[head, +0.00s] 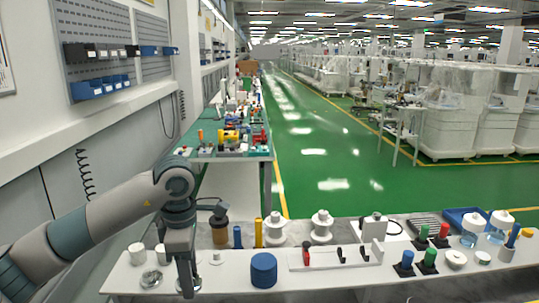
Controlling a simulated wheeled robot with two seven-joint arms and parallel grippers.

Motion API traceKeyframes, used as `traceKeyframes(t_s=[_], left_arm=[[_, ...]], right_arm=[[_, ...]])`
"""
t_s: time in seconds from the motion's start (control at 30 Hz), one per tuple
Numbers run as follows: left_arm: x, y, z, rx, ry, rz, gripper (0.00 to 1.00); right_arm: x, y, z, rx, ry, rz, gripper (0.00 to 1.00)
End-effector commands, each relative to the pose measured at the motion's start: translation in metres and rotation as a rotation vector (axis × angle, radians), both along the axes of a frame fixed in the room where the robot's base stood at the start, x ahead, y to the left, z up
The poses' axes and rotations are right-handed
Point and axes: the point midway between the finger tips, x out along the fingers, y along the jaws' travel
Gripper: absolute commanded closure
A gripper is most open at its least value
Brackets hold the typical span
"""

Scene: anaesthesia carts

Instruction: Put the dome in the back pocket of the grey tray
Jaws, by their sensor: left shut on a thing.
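My left gripper (186,284) points straight down at the left part of the long white counter. It is shut on a small pale, rounded thing (196,283), which appears to be the dome. The fingers hide most of it, and I cannot tell whether it touches the counter. I cannot pick out a grey tray with pockets for certain. A pale, low tray-like base (318,264) with a red piece and black hooks stands right of the blue cylinder. My right gripper is not in view.
A silvery round piece (151,279) and white cups (137,254) stand left of the gripper. A brown jar (219,232) is behind it and a blue cylinder (263,270) to its right. Coloured pegs, white spools and a blue bin (463,217) crowd the counter further right.

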Motion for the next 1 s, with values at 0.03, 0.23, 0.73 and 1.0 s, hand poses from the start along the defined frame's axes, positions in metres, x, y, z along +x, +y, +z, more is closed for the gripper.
traceKeyframes(t_s=[0.03, 0.23, 0.73, 1.0], left_arm=[[-0.005, 0.002, -0.005, 0.003, 0.0, -0.068, 0.77], [-0.029, 0.008, -0.024, 0.015, 0.0, -0.422, 0.77], [-0.102, 0.023, -0.068, 0.021, 0.016, -1.325, 0.77], [-0.132, 0.028, -0.081, 0.011, 0.023, -1.653, 0.77]], right_arm=[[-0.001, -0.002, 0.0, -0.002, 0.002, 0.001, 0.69], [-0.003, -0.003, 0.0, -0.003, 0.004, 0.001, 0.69], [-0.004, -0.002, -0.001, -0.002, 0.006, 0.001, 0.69], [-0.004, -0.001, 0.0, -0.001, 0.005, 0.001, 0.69]])
